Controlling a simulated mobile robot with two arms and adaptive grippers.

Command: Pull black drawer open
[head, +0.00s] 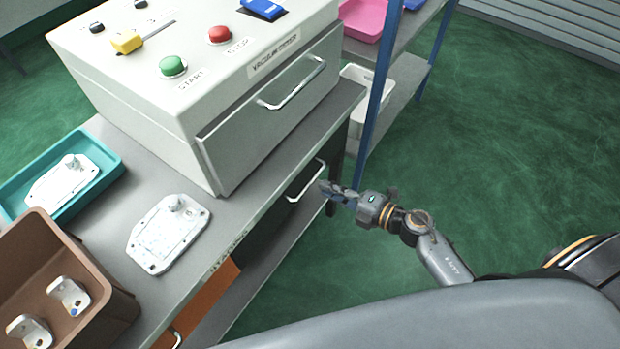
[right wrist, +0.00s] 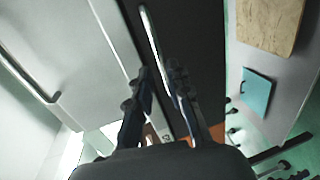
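The black drawer (head: 272,222) is under the grey worktop, its front dark and in shadow; it looks closed. Its pale bar handle (head: 306,182) stands out from the front. My right gripper (head: 326,190) is just to the right of the handle in the head view. In the right wrist view the open fingers (right wrist: 166,88) point at the dark drawer front (right wrist: 195,40), and the handle (right wrist: 154,50) runs up from between them. I cannot tell whether they touch it. My left gripper is not in view.
An orange drawer (head: 200,305) is beside the black one. A grey machine (head: 255,125) with its own handled drawer stands on the worktop (head: 225,232). A blue shelf post (head: 378,95) rises behind my right gripper. Green floor (head: 510,150) to the right is open.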

